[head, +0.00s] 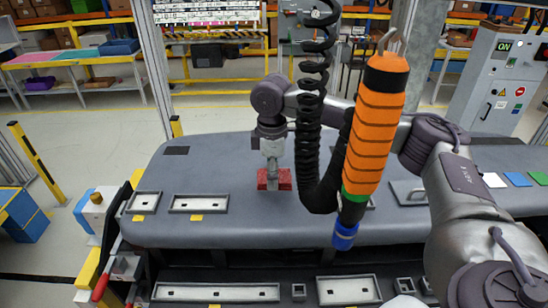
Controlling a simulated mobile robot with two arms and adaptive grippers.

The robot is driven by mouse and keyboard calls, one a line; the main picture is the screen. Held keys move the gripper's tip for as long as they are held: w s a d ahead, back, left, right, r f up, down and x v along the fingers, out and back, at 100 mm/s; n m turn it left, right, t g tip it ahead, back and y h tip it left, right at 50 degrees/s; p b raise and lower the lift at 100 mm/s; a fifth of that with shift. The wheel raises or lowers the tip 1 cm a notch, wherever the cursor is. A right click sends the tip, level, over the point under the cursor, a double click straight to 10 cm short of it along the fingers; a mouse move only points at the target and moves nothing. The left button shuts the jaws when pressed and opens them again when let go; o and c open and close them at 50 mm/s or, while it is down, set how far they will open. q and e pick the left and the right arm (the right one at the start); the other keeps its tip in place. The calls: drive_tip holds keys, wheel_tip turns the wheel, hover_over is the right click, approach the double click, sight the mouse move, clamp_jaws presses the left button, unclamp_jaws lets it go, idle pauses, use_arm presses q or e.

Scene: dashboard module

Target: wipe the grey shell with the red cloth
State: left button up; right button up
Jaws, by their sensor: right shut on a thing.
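The grey shell (230,228) is a long, smooth, dark grey panel across the middle of the head view. The red cloth (284,180) is a small red pad at the middle of the shell's top. My right gripper (272,174) points down and is shut on the cloth, which appears to touch the shell's surface. The cloth's middle is hidden by the gripper. My right arm reaches in from the right side. My left gripper is not in the view.
An orange tool (375,125) with a blue tip hangs on a black coiled hose (312,130) in front of my right arm. Light frames (198,204) sit on the shell. White, blue and green squares (517,179) lie at right. The shell's left half is mostly clear.

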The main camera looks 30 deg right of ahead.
drive_tip(key=shift+s+r, duration=0.1)
drive_tip(key=shift+r, duration=0.85)
drive_tip(key=shift+w+d+r, duration=0.15)
drive_tip(key=shift+w+r, duration=0.05)
drive_tip(key=shift+r, duration=0.7)
drive_tip(key=shift+s+r, duration=0.15)
drive_tip(key=shift+r, duration=0.15)
